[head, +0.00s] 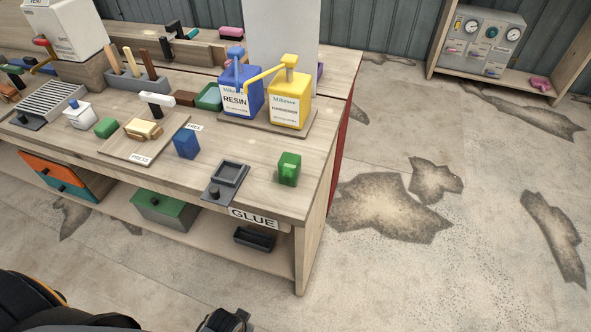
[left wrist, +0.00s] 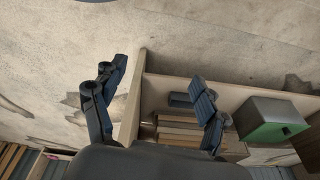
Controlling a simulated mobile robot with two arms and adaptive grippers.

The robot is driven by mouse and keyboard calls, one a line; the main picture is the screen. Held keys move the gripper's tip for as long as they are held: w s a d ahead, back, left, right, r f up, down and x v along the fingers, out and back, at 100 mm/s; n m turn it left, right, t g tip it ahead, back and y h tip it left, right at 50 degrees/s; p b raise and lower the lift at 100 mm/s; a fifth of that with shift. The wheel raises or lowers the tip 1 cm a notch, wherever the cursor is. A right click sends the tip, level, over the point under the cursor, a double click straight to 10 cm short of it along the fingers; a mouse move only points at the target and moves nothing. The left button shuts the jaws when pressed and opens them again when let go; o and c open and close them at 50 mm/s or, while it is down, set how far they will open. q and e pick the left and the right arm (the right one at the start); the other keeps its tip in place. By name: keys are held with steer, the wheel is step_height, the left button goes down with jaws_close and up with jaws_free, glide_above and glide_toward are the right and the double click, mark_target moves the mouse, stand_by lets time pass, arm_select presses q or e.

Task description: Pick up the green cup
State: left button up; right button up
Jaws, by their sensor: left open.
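A small green cup (head: 289,168) stands on the workbench top (head: 262,205) near its front right corner, to the right of a dark square dish. My left gripper (left wrist: 158,95) is open and empty in the left wrist view, its two fingers spread wide apart. That view shows the floor and the bench's lower shelf beyond the fingers; I do not make out the green cup there. In the head view, only dark parts of my arm show at the bottom edge, well apart from the cup. My right gripper is not in view.
A dark dish (head: 226,176) and a blue block (head: 187,144) lie left of the cup. Blue resin (head: 240,98) and yellow hardener (head: 290,105) containers stand behind. Floor to the right is open.

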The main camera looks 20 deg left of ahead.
arm_select(q)
steer(key=w+d+r+t, duration=0.1)
steer(key=w+r, duration=0.2)
steer(key=r, duration=0.9)
steer(key=w+r+t, duration=0.1)
steer(key=w+r, duration=0.2)
steer(key=r, duration=0.8)
steer(key=n+t, duration=0.2)
steer(key=t, duration=1)
glide_toward(286, 169)
steer(key=w, duration=0.2)
steer(key=w+p, duration=0.1)
steer(key=w, duration=0.1)
steer(key=w+f, duration=0.1)
steer(key=w, duration=0.2)
steer(key=shift+w+a+f, duration=0.1)
steer(key=shift+a, duration=0.15)
steer(key=w, duration=0.1)
steer(key=w+p, duration=0.1)
steer(key=w, duration=0.2)
steer(key=shift+w+d+f, duration=0.25)
steer(key=shift+w+d, duration=0.15)
steer(key=shift+w+f, duration=0.15)
steer(key=shift+w, duration=0.15)
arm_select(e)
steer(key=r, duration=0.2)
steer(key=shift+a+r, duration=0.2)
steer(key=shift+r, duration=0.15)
